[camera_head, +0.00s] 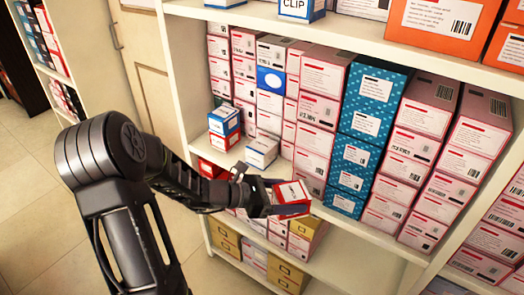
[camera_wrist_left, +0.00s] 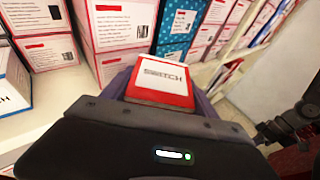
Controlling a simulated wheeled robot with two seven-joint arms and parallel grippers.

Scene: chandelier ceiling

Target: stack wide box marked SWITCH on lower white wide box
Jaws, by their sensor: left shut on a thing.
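The box marked SWITCH (camera_head: 291,198), red with a white top, is held in my left gripper (camera_head: 268,197) in front of the shelf. A white wide box (camera_head: 262,151) stands at the front of the shelf, left of and behind the held box, with nothing on top. A white box with dark lettering (camera_wrist_left: 12,88) shows cut off at the left of the wrist view. The held box is apart from the white box.
Tall stacks of red-white boxes (camera_head: 315,110) and blue boxes (camera_head: 366,125) fill the shelf behind. A red-and-blue box pair (camera_head: 224,123) stands left of the white box. The upper shelf (camera_head: 330,33) overhangs. A lower shelf holds brown boxes (camera_head: 286,272).

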